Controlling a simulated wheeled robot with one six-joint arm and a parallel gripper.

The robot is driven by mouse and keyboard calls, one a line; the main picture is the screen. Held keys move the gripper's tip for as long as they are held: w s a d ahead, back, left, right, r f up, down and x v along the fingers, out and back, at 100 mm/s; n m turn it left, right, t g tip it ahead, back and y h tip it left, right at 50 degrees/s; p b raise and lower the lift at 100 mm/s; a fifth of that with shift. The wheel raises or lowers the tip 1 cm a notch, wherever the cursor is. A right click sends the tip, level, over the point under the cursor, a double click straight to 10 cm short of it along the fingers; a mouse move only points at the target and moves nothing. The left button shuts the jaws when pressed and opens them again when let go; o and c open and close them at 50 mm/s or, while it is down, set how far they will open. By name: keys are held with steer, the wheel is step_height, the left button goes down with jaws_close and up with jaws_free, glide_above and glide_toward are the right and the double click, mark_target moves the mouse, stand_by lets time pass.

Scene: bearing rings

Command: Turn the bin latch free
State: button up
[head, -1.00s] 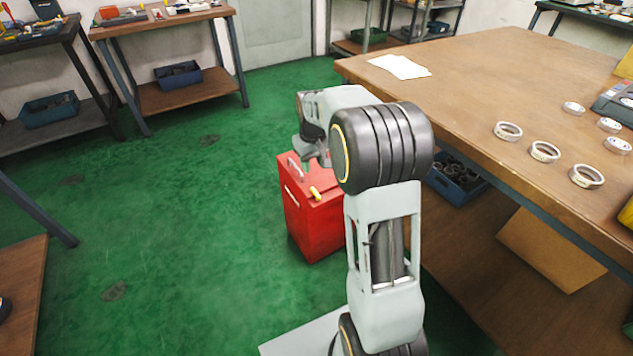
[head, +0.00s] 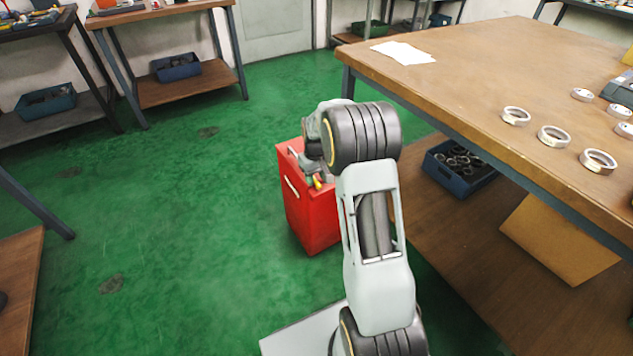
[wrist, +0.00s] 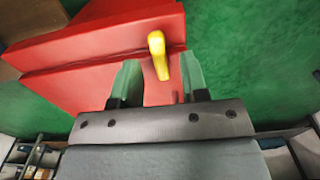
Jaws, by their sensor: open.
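The red bin (head: 309,215) stands on the green floor left of the big table, and its red top fills the upper left of the wrist view (wrist: 85,85). The yellow latch (wrist: 158,52) lies on the bin near its lid seam. In the head view the latch (head: 317,183) shows just below my gripper. My gripper (wrist: 161,78) is open, one green-grey finger on each side of the latch's lower end. I cannot tell whether the fingers touch it. In the head view my arm partly hides the gripper (head: 318,172).
The big wooden table (head: 470,75) at right holds several metal rings (head: 553,136) and white paper (head: 402,52). A blue crate (head: 460,168) sits on its lower shelf. The green floor (head: 180,220) left of the bin is clear.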

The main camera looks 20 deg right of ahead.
steer(key=shift+f, duration=0.65)
jaws_close()
